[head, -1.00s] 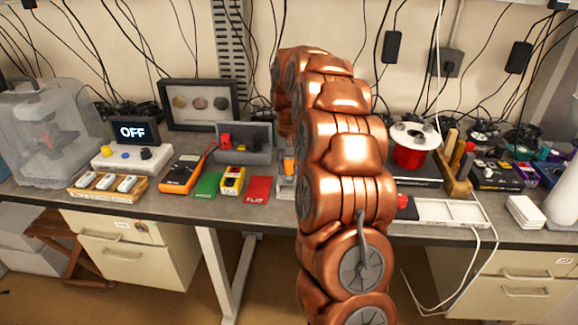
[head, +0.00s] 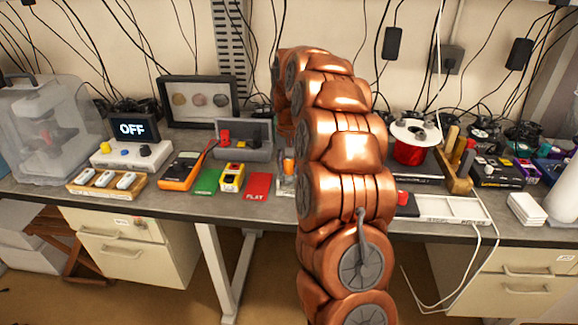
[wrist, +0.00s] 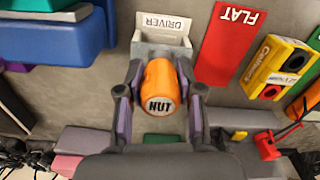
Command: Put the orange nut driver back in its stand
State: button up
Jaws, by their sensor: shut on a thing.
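The orange nut driver (wrist: 160,86) shows in the wrist view with its "NUT" end cap facing the camera. My gripper (wrist: 160,92) is shut on its handle, one finger on each side. The stand (wrist: 140,50), a pale block with a "DRIVER" label, lies just beyond the handle in the wrist view. In the head view, a bit of the orange handle (head: 289,167) shows above the stand (head: 285,188), beside my copper arm, which hides the gripper. The driver's shaft is hidden, so I cannot tell whether it is inside the stand.
A red "FLAT" card (head: 257,186), a yellow box (head: 232,178), a green card (head: 207,181) and an orange multimeter (head: 181,171) lie left of the stand. A blue bin (wrist: 60,40) is close by in the wrist view.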

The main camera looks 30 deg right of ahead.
jog(key=shift+f+b, duration=0.9)
jog(key=shift+b, duration=0.1)
grip_shut()
dwell(1.7)
jog(key=o, duration=1)
grip_release()
jog(key=shift+c, duration=0.2)
jog(key=shift+r, duration=0.2)
jog(key=shift+r+p, duration=0.7)
jog(key=shift+r, duration=2)
jog(key=shift+o, duration=0.2)
jog(key=o, duration=0.5)
